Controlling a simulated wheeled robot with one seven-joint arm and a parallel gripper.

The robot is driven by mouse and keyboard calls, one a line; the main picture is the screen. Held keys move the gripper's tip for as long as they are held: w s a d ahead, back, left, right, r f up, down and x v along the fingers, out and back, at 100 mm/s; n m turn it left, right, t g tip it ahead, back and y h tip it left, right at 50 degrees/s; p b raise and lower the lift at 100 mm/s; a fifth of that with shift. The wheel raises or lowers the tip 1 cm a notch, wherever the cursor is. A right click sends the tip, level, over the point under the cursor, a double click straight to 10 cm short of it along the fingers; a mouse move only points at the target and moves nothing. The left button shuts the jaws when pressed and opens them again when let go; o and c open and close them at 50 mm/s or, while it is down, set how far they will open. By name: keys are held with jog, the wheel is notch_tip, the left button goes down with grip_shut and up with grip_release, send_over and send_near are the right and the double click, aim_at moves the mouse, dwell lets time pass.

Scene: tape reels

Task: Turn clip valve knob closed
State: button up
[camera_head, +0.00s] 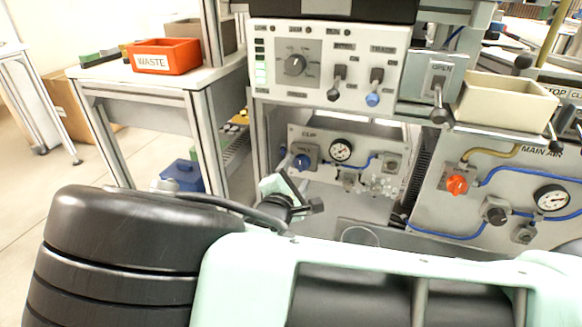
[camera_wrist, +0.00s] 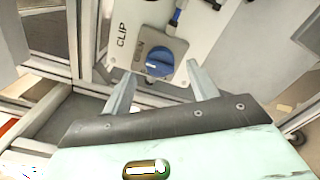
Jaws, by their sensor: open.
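The clip valve knob (camera_head: 301,161) is a blue round knob on a grey square plate. It sits on the white panel marked CLIP (camera_head: 345,150), below the control box. In the wrist view the blue knob (camera_wrist: 159,64) shows clearly, with a pale mark on its face and lettering on the plate above it. My gripper (camera_wrist: 161,85) is open, with one finger on each side below the knob in the picture. Nothing is between the fingers, and they look apart from the knob.
A gauge (camera_head: 340,149) and blue hose sit right of the knob. The control box (camera_head: 325,68) with levers is above. The main air panel (camera_head: 500,195), with an orange knob (camera_head: 457,185), stands at right. A table with an orange waste bin (camera_head: 165,56) stands left. Metal frame posts flank the panel.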

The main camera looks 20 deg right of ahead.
aim_at(300, 166)
jog(key=shift+b+x, duration=0.3)
jog(key=shift+x, duration=1.2)
jog(key=shift+c, duration=0.3)
jog(key=c, duration=0.9)
